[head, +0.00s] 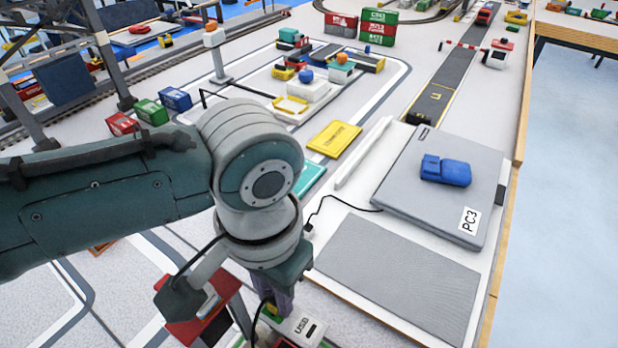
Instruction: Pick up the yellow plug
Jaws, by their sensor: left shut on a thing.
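My left arm comes in from the left, and my left gripper (281,300) points down at the bottom centre of the head view. It is shut on a small yellow piece, the yellow plug (271,311), which shows only in part at the fingertips. A black cable loops down beside it. Just right of and below the fingertips is a pale block marked USB (302,328). I cannot tell whether the plug touches this block. My right gripper is not in view.
A grey laptop-like slab marked PC3 (410,190), with a blue toy car (446,170) on it, lies at right. A grey mat (395,280) is in front of it. A yellow plate (334,139) lies behind my arm. Toy containers (379,28) stand farther back. The table edge runs along the right.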

